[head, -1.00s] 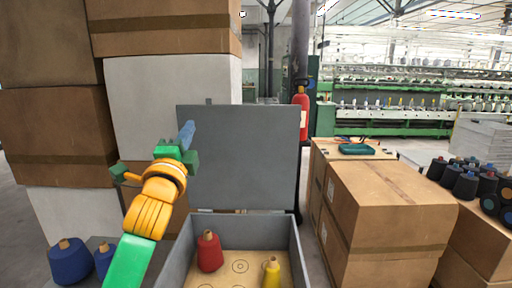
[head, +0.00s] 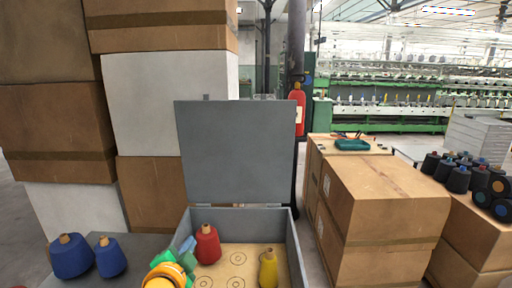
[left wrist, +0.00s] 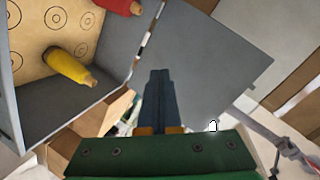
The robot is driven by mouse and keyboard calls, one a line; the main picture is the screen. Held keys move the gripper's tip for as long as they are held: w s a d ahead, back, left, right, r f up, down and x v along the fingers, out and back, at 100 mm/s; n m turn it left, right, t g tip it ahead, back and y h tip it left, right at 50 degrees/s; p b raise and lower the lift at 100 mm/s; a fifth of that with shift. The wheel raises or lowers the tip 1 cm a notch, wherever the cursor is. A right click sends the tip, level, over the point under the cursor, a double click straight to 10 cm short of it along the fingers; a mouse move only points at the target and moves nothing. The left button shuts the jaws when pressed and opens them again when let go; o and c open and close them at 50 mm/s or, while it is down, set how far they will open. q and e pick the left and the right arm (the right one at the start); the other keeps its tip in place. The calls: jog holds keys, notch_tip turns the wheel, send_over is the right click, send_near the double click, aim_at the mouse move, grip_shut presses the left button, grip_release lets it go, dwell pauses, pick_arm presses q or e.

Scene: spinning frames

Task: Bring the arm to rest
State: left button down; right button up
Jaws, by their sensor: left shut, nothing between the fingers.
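My left gripper (head: 187,244) is low in the head view, in front of the left wall of the open grey box (head: 296,250). Its blue fingers are shut together and empty, which also shows in the left wrist view (left wrist: 159,75). A red cone (head: 207,246) and a yellow cone (head: 268,269) stand apart on the box's tan floor, which has printed circles. The box's lid (head: 240,150) stands upright at the back. My right gripper is not in view.
Two blue cones (head: 71,257) (head: 110,258) stand on a grey surface left of the box. Stacked cartons rise at the left. More cartons (head: 385,200) stand at the right, with a teal tray (head: 352,144) on the farther one. Dark cones (head: 459,179) sit at far right.

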pick_arm(q)
jog(key=s+f+n+g, duration=0.5)
jog(key=s+f+g, duration=0.1)
jog(key=s+f, duration=0.8)
jog(key=s+a+f+n+g, duration=0.1)
jog(key=s+f+n+g, duration=0.2)
jog(key=s, duration=0.5)
jog(key=s+f+n+g, duration=0.1)
jog(key=s+f+g, duration=0.1)
jog(key=s+f, duration=0.45)
notch_tip(320, 180, down, 13)
jog(key=s+g, duration=0.1)
jog(key=s, duration=0.1)
jog(key=s+a+f+g, duration=0.1)
jog(key=s+a+f, duration=0.1)
jog(key=s+f, duration=1)
jog(key=shift+s, duration=0.7)
